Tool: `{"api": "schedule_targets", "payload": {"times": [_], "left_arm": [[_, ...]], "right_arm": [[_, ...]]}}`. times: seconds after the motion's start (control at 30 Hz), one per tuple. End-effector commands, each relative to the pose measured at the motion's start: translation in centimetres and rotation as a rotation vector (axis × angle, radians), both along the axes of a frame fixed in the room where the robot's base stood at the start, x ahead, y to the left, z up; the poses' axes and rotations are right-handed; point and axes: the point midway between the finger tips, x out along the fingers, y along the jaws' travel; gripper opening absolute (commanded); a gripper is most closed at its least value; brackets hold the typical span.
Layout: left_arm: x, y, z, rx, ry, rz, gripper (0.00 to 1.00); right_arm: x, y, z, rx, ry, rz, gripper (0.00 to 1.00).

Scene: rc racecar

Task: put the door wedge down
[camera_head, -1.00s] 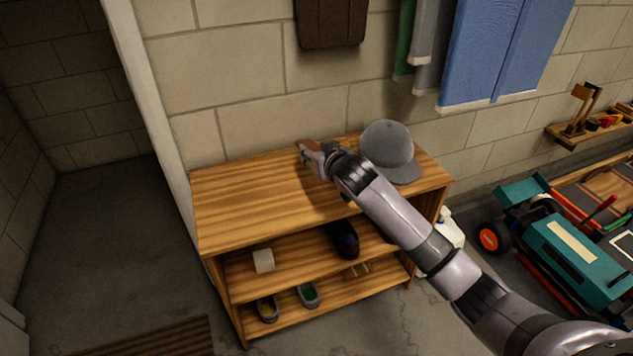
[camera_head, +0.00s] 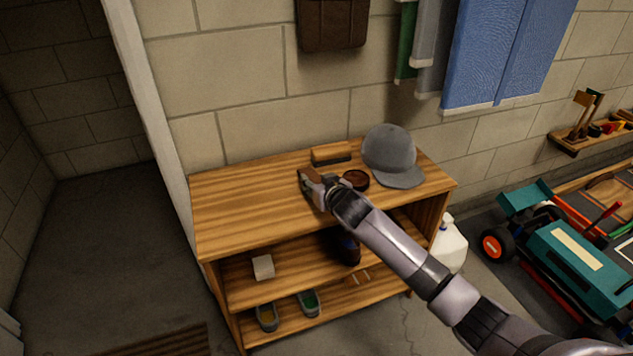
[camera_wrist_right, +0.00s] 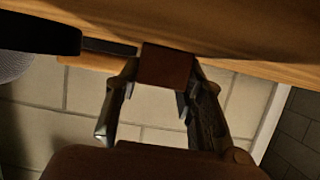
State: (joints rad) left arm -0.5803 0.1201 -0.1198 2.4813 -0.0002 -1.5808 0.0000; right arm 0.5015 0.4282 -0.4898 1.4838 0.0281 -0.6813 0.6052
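My right gripper (camera_head: 312,182) is over the wooden shelf unit's top (camera_head: 245,205), left of the round dark-brown tin. It is shut on a small brown block, which I take as the door wedge (camera_head: 308,173). In the right wrist view the wedge (camera_wrist_right: 166,66) sits between the two fingers of the gripper (camera_wrist_right: 160,90), with its reddish-brown face showing. It is at or very close to the wooden surface; I cannot tell whether it touches. My left gripper is not in view.
A brush (camera_head: 331,152), the brown tin (camera_head: 356,180) and a grey cap (camera_head: 391,154) stand on the top at the back and right. The left part of the top is clear. Shoes (camera_head: 309,303) and a pale block (camera_head: 263,267) are on the lower shelves.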

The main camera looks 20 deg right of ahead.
Motion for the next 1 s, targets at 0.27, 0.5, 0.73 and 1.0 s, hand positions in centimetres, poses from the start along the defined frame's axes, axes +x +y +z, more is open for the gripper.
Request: {"api": "schedule_targets", "payload": {"times": [0.27, 0.5, 0.73, 1.0], "left_arm": [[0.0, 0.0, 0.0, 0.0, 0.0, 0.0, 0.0], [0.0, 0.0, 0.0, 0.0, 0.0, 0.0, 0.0], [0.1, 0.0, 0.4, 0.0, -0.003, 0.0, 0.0], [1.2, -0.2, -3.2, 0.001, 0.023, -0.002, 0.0]], "right_arm": [[0.0, 0.0, 0.0, 0.0, 0.001, 0.0, 0.54], [0.0, 0.0, 0.0, 0.0, 0.001, -0.001, 0.56], [-0.7, -0.1, 0.6, -0.001, 0.003, -0.001, 0.56], [-5.6, -0.2, 2.8, -0.001, 0.002, 0.001, 0.56]]}}
